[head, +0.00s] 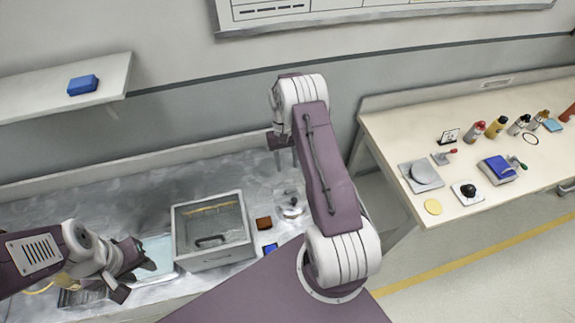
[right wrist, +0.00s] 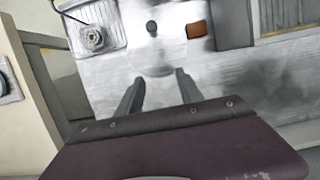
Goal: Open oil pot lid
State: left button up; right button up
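The oil pot (head: 290,207) looks like a round, silvery vessel on the grey counter, right of a glass-topped box. In the right wrist view its pale round lid (right wrist: 158,62) has a dark knob (right wrist: 151,28). My right gripper (head: 286,163) is above and behind the pot, pointing down, with fingers apart. In the right wrist view, the right gripper (right wrist: 158,82) has nothing between its fingers, and the lid lies beyond the tips. The lid appears to sit on the pot. My left gripper (head: 124,272) is open and empty at the lower left, over the counter.
The glass-topped box (head: 208,262) stands left of the pot. A brown block (head: 264,223) and a blue block (head: 270,248) lie between them. A light blue tray (head: 160,252) is near my left gripper. A side table (head: 470,225) with bottles stands right.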

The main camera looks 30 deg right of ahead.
jog(key=shift+s+r, duration=0.1)
jog(key=shift+s, duration=0.1)
jog(key=b+v, duration=0.2)
jog(key=v, duration=0.7)
jog(key=shift+a, duration=0.1)
